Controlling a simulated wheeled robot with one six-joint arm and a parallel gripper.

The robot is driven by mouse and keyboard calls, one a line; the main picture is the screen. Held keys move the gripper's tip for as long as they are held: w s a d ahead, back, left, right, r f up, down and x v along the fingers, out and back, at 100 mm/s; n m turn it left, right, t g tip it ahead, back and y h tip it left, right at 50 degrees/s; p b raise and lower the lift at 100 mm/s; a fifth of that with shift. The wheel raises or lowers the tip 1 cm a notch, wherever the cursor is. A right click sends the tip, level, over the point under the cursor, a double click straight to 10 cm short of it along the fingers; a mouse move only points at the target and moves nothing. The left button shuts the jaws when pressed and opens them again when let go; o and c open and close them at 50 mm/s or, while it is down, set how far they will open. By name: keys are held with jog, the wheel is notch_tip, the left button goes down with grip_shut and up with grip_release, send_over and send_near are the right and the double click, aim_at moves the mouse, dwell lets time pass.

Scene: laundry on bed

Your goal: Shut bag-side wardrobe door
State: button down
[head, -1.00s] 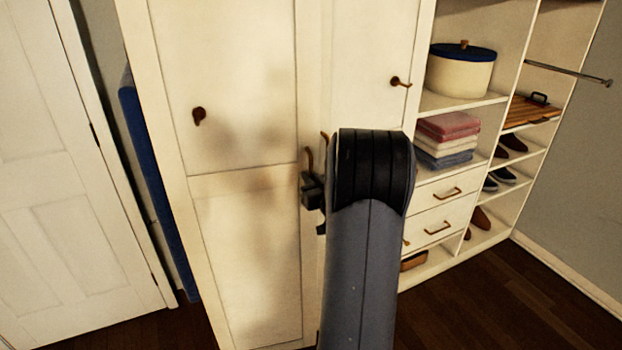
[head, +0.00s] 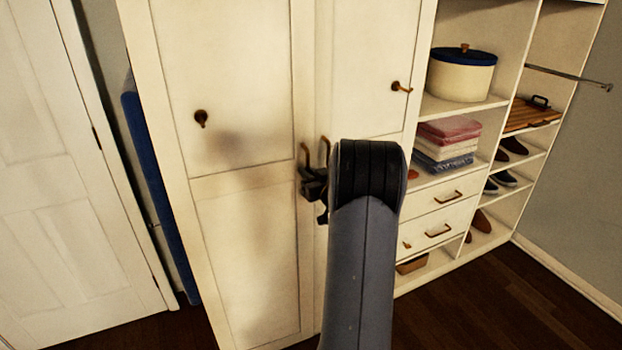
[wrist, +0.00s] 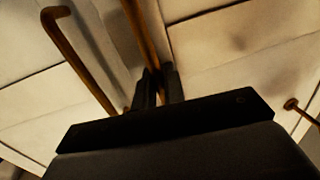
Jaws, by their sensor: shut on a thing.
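The wardrobe has a cream left door (head: 240,230) and right door (head: 365,60), both near the frame; I cannot tell whether the left one is fully flush. Two brown bar handles stand side by side at the middle: the left handle (head: 304,152) and the right handle (head: 325,149). My gripper (head: 313,187) is at the left handle, partly hidden by my arm. In the wrist view, my gripper's fingers (wrist: 159,88) are shut around one bar (wrist: 143,30); the other bar (wrist: 80,60) is free beside it. No bag is identifiable.
A knob (head: 201,119) sticks out of the left door and another (head: 401,87) from the right. Open shelves hold a blue-lidded pot (head: 461,78) and folded cloths (head: 446,145). A long blue item (head: 160,200) stands left of the wardrobe, near a white door (head: 70,180).

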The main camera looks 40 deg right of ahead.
jog(key=shift+w+d, duration=0.2)
jog(key=shift+w, duration=0.35)
jog(key=shift+w+d, duration=0.2)
jog(key=shift+w, duration=0.3)
jog(key=shift+r, duration=0.25)
jog(key=c, duration=1.9)
grip_release()
jog(key=shift+c, duration=0.2)
jog(key=o, duration=0.3)
jog(key=shift+w+d+f, duration=0.1)
jog(key=shift+w+f, duration=0.1)
jog(key=shift+w, duration=0.15)
jog(key=shift+s, duration=0.1)
jog(key=s, duration=0.3)
jog(key=s+a+b, duration=0.1)
jog(key=s, duration=0.3)
jog(key=s+b, duration=0.1)
jog(key=s, duration=0.2)
jog(key=shift+s+a, duration=0.2)
jog(key=shift+s, duration=0.2)
jog(key=shift+w, duration=0.1)
